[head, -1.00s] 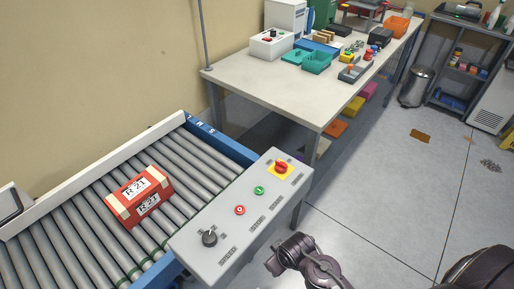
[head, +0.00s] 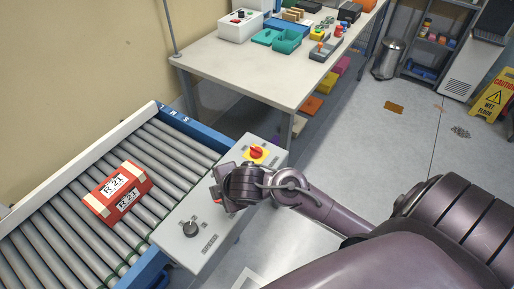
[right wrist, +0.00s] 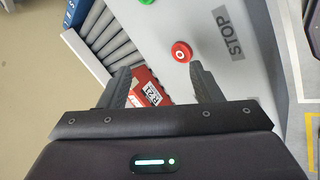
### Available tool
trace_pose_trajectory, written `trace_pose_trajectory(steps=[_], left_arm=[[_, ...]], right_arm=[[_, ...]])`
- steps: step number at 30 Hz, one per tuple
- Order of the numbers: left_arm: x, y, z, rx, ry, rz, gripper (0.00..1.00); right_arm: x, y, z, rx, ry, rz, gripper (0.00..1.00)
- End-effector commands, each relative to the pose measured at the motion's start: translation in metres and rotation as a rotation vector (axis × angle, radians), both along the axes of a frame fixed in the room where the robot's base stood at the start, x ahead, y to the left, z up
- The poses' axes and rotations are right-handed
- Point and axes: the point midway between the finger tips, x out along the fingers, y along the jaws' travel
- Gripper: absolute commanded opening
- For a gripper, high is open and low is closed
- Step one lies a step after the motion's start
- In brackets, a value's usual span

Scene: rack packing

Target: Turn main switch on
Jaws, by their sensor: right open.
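The main switch (head: 257,153), a red rotary knob on a yellow plate, sits at the far end of the grey control panel (head: 172,233). My right gripper (head: 219,187) is over the middle of the panel, nearer the camera than the main switch and apart from it. It is open and empty. In the right wrist view its two fingers (right wrist: 162,80) point toward the panel, with the red stop button (right wrist: 181,52) just beyond them and part of a green button (right wrist: 146,2) at the top edge. The main switch is outside that view. My left gripper is not in view.
A black selector knob (head: 191,229) is at the panel's near end. A red and white box (head: 118,194) lies on the roller conveyor (head: 62,219) beside the panel. A worktable (head: 235,75) with bins stands behind. Open floor is to the right.

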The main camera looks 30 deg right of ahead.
Motion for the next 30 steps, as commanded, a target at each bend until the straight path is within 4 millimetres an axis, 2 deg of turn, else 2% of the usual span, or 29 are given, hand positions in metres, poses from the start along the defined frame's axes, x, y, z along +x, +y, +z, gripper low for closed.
trace_pose_trajectory(steps=[1,5,8,9,13,15,18,23,30], left_arm=[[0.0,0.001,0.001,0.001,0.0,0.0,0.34],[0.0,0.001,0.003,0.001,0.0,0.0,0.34],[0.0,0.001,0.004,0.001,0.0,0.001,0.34],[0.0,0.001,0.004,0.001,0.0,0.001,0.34],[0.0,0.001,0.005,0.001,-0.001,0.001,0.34],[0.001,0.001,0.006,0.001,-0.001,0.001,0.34],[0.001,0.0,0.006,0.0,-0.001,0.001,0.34],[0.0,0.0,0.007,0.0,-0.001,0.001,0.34],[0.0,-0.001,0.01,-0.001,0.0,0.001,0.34]], right_arm=[[0.013,-0.003,0.004,-0.089,-0.038,0.131,0.58],[0.04,-0.019,0.009,-0.371,-0.103,0.557,0.58],[0.055,-0.056,0.012,-0.613,-0.091,0.911,0.58],[0.058,-0.075,0.014,-0.692,-0.068,1.031,0.58],[0.057,-0.132,0.025,-0.851,0.023,1.312,0.58],[0.054,-0.153,0.031,-0.888,0.064,1.401,0.58],[0.051,-0.169,0.034,-0.909,0.097,1.468,0.58],[0.054,-0.172,0.021,-0.908,0.104,1.485,0.58],[0.069,-0.171,-0.015,-0.908,0.103,1.482,0.58]])
